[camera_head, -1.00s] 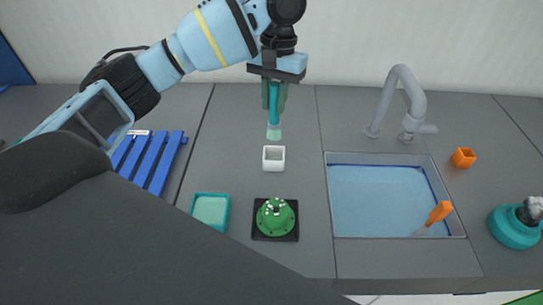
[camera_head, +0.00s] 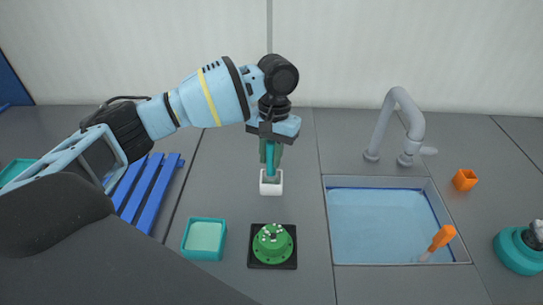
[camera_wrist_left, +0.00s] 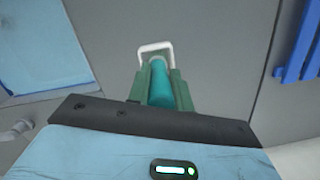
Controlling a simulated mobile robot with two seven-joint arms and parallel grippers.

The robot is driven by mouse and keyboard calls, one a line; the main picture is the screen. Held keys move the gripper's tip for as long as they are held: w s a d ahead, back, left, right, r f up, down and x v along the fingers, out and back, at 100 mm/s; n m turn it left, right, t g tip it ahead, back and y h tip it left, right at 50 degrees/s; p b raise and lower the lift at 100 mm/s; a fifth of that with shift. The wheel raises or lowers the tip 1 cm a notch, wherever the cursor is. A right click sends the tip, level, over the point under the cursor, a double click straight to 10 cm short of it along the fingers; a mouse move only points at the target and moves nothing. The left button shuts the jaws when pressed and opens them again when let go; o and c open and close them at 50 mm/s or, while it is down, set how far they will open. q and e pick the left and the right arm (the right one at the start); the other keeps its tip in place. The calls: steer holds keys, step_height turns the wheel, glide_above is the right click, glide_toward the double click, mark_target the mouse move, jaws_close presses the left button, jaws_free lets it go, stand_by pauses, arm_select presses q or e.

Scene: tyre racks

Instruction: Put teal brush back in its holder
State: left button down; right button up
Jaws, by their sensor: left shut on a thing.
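The teal brush (camera_head: 270,160) is upright in my left gripper (camera_head: 271,153), which is shut on its handle. Its lower end is at the white square holder (camera_head: 271,183) on the grey counter. The bristles are hidden, and they seem to be inside the holder's opening. In the left wrist view the teal handle (camera_wrist_left: 161,84) lies between the green fingers (camera_wrist_left: 160,88), with the white holder rim (camera_wrist_left: 155,47) just beyond it. My right gripper is not in view.
A green cake-like piece on a black plate (camera_head: 258,265) and a teal tray (camera_head: 187,251) stand in front of the holder. A sink (camera_head: 328,225) with an orange brush (camera_head: 440,239) is to the right, with a grey tap (camera_head: 418,120) behind. An orange cup (camera_head: 464,180) and a blue rack (camera_head: 150,200) stand farther out.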

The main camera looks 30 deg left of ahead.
arm_select(q)
steer(key=shift+f, duration=0.35)
steer(key=c, duration=1.3)
jaws_free()
steer(key=shift+f, duration=0.1)
steer(key=shift+o, duration=0.2)
